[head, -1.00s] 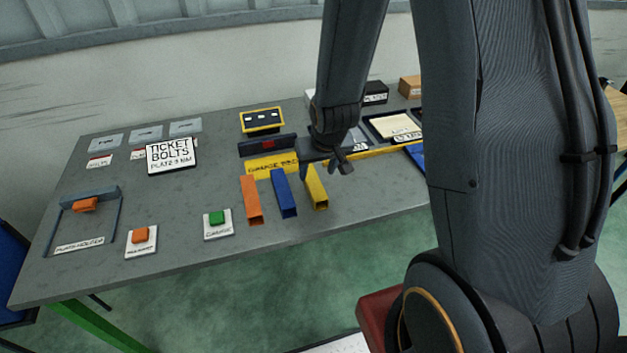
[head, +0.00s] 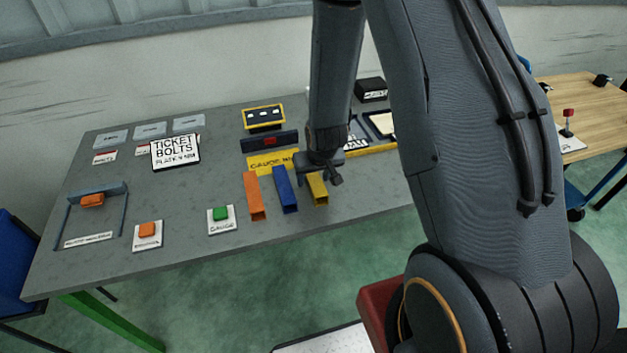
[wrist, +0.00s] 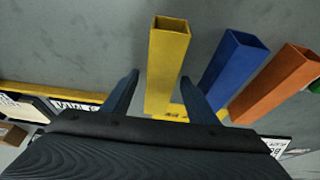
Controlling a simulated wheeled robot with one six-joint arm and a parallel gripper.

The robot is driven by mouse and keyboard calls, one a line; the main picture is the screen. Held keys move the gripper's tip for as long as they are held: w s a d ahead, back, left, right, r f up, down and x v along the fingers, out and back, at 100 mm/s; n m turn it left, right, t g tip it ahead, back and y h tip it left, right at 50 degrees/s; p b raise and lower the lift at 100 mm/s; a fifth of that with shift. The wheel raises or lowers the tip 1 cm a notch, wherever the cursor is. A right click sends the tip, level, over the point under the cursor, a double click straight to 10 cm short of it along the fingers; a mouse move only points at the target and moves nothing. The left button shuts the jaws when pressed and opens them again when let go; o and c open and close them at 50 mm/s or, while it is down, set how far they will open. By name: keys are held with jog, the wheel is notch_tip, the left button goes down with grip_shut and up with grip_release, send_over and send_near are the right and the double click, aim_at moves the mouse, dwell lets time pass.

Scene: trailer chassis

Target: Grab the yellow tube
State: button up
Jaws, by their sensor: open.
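The yellow tube (head: 318,190) lies on the grey table at the right end of a row of three square tubes. Its open end faces the table's front edge. It also shows in the wrist view (wrist: 168,65). My gripper (head: 321,176) is over the tube's far part and hides some of it in the head view. In the wrist view my gripper (wrist: 158,84) is open, with one finger on each side of the tube's line. A gap shows on the left; the right finger appears close to the tube. I cannot tell the height of the fingers above the table.
The blue tube (head: 285,190) lies close beside the yellow one, and the orange tube (head: 254,196) is beyond it. A yellow label plate (head: 268,162) is behind them. Green (head: 220,213) and orange (head: 147,229) buttons stand to the left. The table's front edge is near.

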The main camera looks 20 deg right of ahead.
grip_shut()
dwell(0.3)
jog(key=shift+w+r, duration=0.1)
jog(key=shift+r, duration=0.1)
